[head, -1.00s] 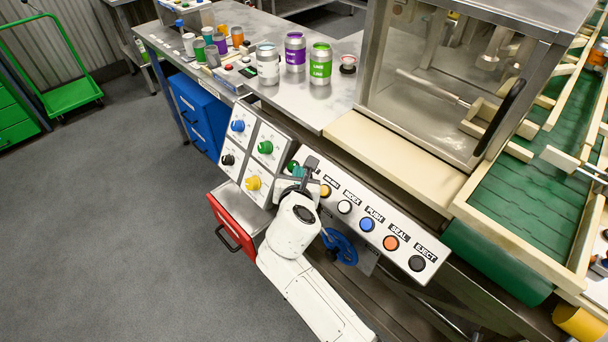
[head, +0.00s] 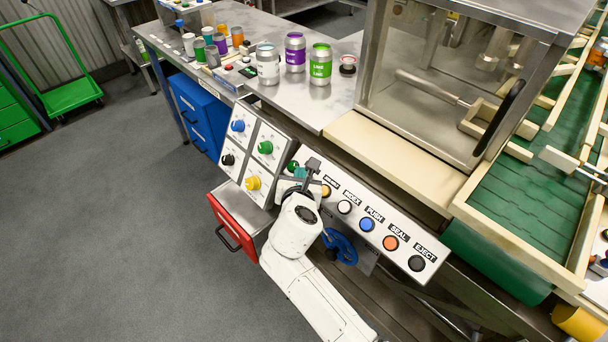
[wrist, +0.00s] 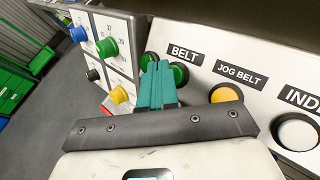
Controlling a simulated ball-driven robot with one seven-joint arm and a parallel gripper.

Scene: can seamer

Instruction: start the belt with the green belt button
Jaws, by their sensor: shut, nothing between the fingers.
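The green belt button (head: 292,166) is at the left end of the white button panel. In the wrist view green shows on both sides of my teal fingers, with its right part (wrist: 181,74) under the BELT label (wrist: 184,53). The fingers hide its middle. My gripper (head: 299,172) is shut and empty, with its fingertips (wrist: 157,66) pointing at the panel in front of the button. Whether they touch the button I cannot tell.
The yellow JOG BELT button (wrist: 225,93) is close on the right, then the white INDEX button (head: 344,207). A panel of coloured knobs (head: 265,147) adjoins on the left. A blue handwheel (head: 340,247) sits below, and a red drawer (head: 238,227) is lower left.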

